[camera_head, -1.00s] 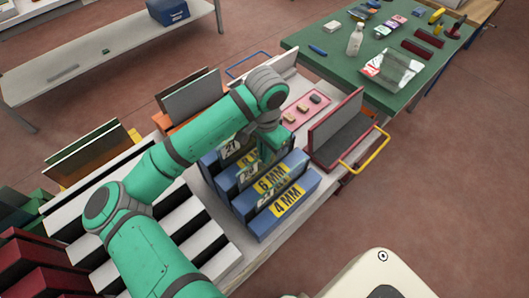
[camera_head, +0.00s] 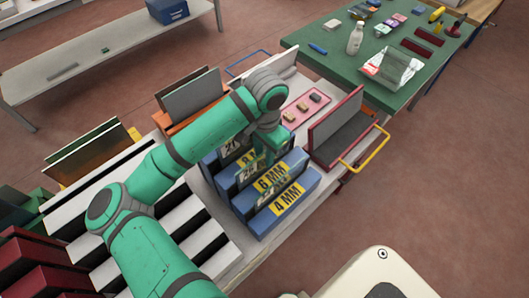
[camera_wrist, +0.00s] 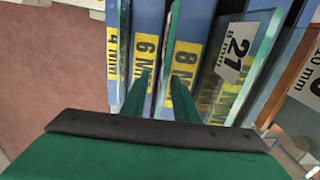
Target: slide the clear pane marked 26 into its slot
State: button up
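A blue slotted rack (camera_head: 262,223) with yellow thickness labels stands on the white bench. My gripper (camera_head: 270,155) points down over its middle. In the wrist view its two green fingers (camera_wrist: 160,80) lie on either side of the thin edge of a clear pane (camera_wrist: 171,35), between the 6 MM and 8 MM dividers, and appear closed on it. In the head view this pane's white tag (camera_head: 246,174) seems to read 26; its lower edge is hidden. A pane marked 21 (camera_wrist: 237,48) stands beyond the 8 MM divider. Another clear pane (camera_wrist: 124,45) stands between 4 MM and 6 MM.
A red-framed rack (camera_head: 338,125) with a yellow handle stands right of the blue rack. A pink tray (camera_head: 303,107) lies behind. Grey panes in an orange rack (camera_head: 190,97) stand back left. A green table (camera_head: 335,62) holds a bottle and small items.

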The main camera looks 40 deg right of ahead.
notch_tip(320, 180, up, 11)
dwell(0.8)
jog(key=shift+s+f, duration=0.1)
jog(key=shift+f, duration=0.05)
dwell(0.4)
